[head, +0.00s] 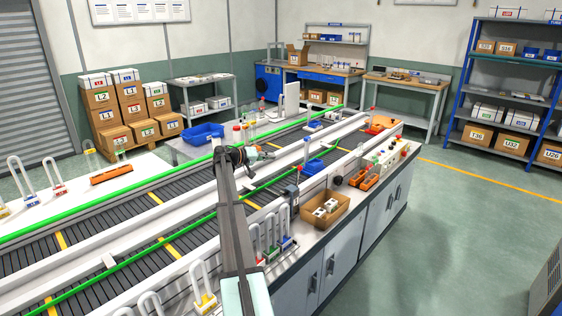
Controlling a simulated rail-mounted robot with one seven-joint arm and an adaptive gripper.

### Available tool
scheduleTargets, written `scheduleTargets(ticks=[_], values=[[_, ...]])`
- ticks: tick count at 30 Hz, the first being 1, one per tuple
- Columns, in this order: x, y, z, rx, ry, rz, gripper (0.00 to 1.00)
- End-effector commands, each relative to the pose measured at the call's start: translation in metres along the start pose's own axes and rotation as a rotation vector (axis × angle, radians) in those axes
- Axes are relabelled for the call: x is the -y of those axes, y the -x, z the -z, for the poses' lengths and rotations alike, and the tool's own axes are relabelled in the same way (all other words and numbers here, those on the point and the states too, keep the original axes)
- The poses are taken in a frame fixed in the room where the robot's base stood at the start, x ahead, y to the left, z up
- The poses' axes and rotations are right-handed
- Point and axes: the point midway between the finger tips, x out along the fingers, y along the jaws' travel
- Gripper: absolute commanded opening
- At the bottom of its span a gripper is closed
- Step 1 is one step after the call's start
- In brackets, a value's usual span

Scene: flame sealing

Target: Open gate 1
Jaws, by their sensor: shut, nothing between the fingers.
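My gripper (264,156) is in the middle of the head view, at the far end of my arm, above the conveyor line. Its fingers are shut with nothing between them. The conveyor (118,232) has dark rollers, green side rails and yellow cross bars. I see no readable label for gate 1, so I cannot tell which part is the gate. An upright white panel (291,101) stands at the far part of the line, beyond my gripper. My arm hides part of the conveyor.
An open cardboard box (325,208) with white items sits on the right counter. Racks with white loops (268,241) stand near my arm. A blue bin (202,134) lies left of the line. The floor at right (455,220) is clear.

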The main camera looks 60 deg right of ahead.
Motion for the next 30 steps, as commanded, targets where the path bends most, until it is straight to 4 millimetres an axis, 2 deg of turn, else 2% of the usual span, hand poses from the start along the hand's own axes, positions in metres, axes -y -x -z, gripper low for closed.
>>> scheduleTargets(ticks=[5, 17, 18, 22, 30], values=[[-0.003, -0.023, 0.002, 0.002, 0.001, -0.001, 0.00], [-0.003, -0.098, 0.003, 0.001, 0.002, -0.001, 0.00], [-0.004, -0.097, -0.008, 0.001, 0.003, 0.000, 0.00], [-0.004, -0.100, -0.025, 0.001, 0.002, -0.001, 0.00], [-0.001, -0.104, -0.038, 0.000, 0.000, 0.000, 0.00]])
